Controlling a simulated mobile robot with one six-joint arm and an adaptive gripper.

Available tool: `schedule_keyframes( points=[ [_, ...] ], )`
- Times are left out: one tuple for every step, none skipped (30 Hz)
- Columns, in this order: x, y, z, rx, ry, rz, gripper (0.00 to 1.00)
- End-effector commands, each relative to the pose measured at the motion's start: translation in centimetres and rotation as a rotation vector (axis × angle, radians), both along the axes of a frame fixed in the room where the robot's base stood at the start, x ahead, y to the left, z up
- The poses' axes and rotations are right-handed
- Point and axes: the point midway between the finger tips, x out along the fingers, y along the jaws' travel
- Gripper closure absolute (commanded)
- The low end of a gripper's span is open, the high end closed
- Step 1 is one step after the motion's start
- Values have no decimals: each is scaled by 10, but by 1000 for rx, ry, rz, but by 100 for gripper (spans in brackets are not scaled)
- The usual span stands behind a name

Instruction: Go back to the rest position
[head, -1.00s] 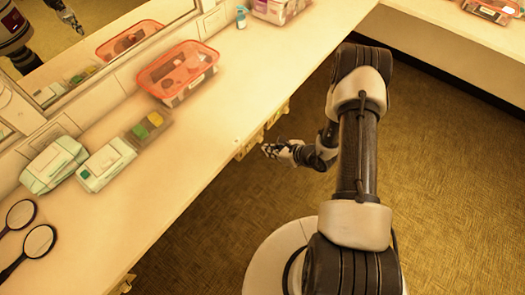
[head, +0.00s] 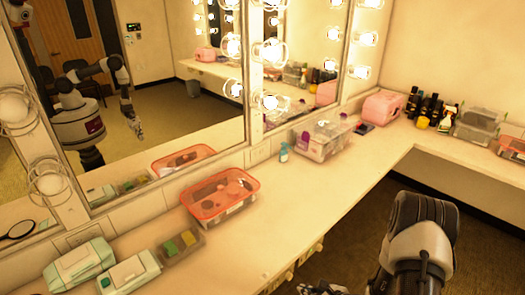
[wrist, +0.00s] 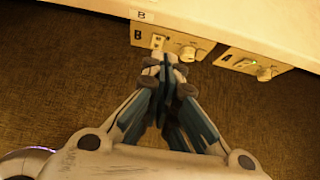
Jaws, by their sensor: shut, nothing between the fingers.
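My gripper (wrist: 165,62) is shut and empty in the wrist view. It hangs over the brown carpet, just short of the front edge of the white counter (wrist: 240,20). In the head view only a part of my gripper (head: 322,287) shows at the bottom edge, below the counter's front edge, and its fingertips are cut off. My arm shows at the lower right of the head view.
Under the counter edge are boxes marked B (wrist: 165,42) and A (wrist: 240,62) with knobs. On the counter stand an orange-lidded tub (head: 220,195), wipe packs (head: 130,272), a clear case (head: 322,138) and a pink box (head: 383,105). Mirrors with lit bulbs line the wall.

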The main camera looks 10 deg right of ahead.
Motion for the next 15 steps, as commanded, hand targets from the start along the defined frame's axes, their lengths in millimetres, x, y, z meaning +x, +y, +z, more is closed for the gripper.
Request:
schedule_keyframes(
  points=[
    [3, 2, 7, -5, -13, 17, 100],
    [6, 4, 14, -9, -24, 35, 100],
    [10, 8, 26, -17, -44, 70, 100],
    [12, 13, 37, -25, -62, 104, 100],
    [15, 19, 51, -35, -83, 145, 100],
    [19, 27, 72, -52, -116, 208, 100],
    [20, 35, 88, -65, -142, 262, 100],
    [20, 43, 105, -81, -167, 318, 100],
    [19, 54, 128, -103, -203, 396, 100],
    [17, 63, 144, -121, -227, 456, 100],
    [14, 71, 159, -141, -251, 514, 100],
    [8, 81, 179, -169, -283, 592, 100],
    [3, 89, 193, -191, -304, 650, 100],
    [-3, 96, 207, -214, -327, 707, 100],
    [-12, 104, 224, -247, -355, 783, 100]
  ],
)
